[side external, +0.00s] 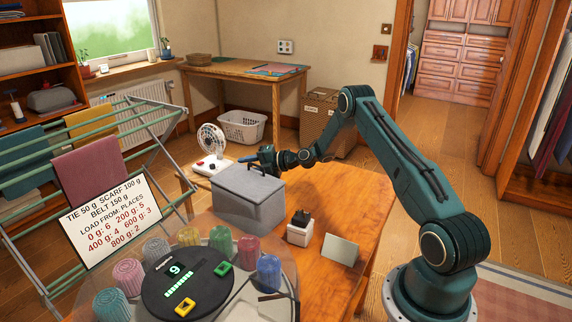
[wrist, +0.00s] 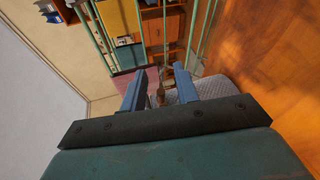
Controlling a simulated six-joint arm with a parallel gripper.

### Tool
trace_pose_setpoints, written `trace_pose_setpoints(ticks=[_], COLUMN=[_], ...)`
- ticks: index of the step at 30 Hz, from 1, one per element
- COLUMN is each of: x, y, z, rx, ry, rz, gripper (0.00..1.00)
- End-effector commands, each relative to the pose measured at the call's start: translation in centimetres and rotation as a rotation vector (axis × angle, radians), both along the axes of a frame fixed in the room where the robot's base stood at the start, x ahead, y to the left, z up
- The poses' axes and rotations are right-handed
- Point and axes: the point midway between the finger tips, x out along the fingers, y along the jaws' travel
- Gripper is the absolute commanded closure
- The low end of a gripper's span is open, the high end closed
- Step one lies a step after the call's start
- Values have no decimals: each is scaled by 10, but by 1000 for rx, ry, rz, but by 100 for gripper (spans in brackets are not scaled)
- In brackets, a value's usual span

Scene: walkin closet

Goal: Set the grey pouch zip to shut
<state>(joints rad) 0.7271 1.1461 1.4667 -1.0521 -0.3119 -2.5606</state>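The grey pouch (side external: 250,200) is a box-shaped fabric case standing on the wooden table, with a flat top. My gripper (side external: 256,165) is at the far edge of its top, pointing left. In the wrist view, my gripper (wrist: 160,88) shows two blue fingers well apart. The pouch's quilted grey top (wrist: 212,87) shows behind and beside the right finger. A small brown upright piece shows between the fingers; I cannot tell whether it is the zip pull. The zip line and its state cannot be made out.
A white fan (side external: 211,148) stands behind the pouch. A small white box with a black top (side external: 300,229) and a tilted pale card (side external: 340,249) stand right of it. A round dark scale (side external: 186,284) and several coloured rolls are in front. The table's right side is clear.

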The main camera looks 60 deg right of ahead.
Motion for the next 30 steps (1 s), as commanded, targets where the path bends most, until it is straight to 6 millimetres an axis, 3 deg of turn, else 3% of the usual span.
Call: trace_pose_setpoints(ticks=[13,18,30], x=[7,6,1], y=[2,2,2], z=[-2,-2,-2], rx=[1,1,-1], ry=[-1,0,2], rz=[0,0,0], gripper=[69,100,100])
